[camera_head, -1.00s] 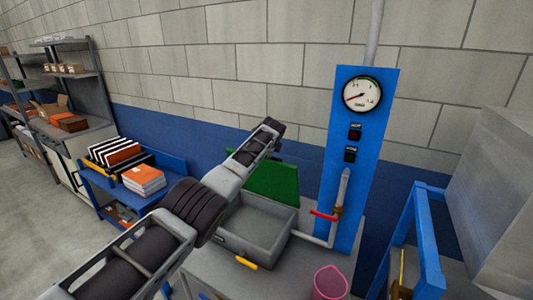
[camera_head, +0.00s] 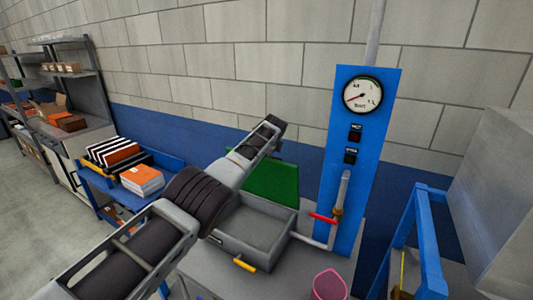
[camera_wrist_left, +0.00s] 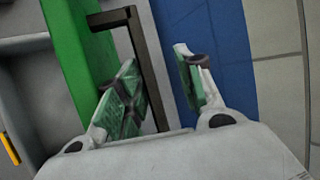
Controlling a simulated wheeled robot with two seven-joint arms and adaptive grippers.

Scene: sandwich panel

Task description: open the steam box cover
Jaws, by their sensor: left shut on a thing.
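The steam box (camera_head: 262,232) is a grey open-topped box on a grey bench, and its inside shows. Its green cover (camera_head: 272,184) stands raised at the back of the box. In the left wrist view the cover (camera_wrist_left: 72,50) shows edge-on with a dark brown handle (camera_wrist_left: 139,35) on it. My left gripper (camera_wrist_left: 155,58) has its two fingers on either side of that handle and is shut on it. In the head view my left arm hides part of the box and the gripper's fingers. My right gripper is in neither view.
A blue panel with a gauge (camera_head: 362,94) and a red-handled valve (camera_head: 324,219) stands right of the box. A pink cup (camera_head: 329,286) is at the bench front. A blue cart (camera_head: 103,184) is left; a blue frame (camera_head: 428,240) is right.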

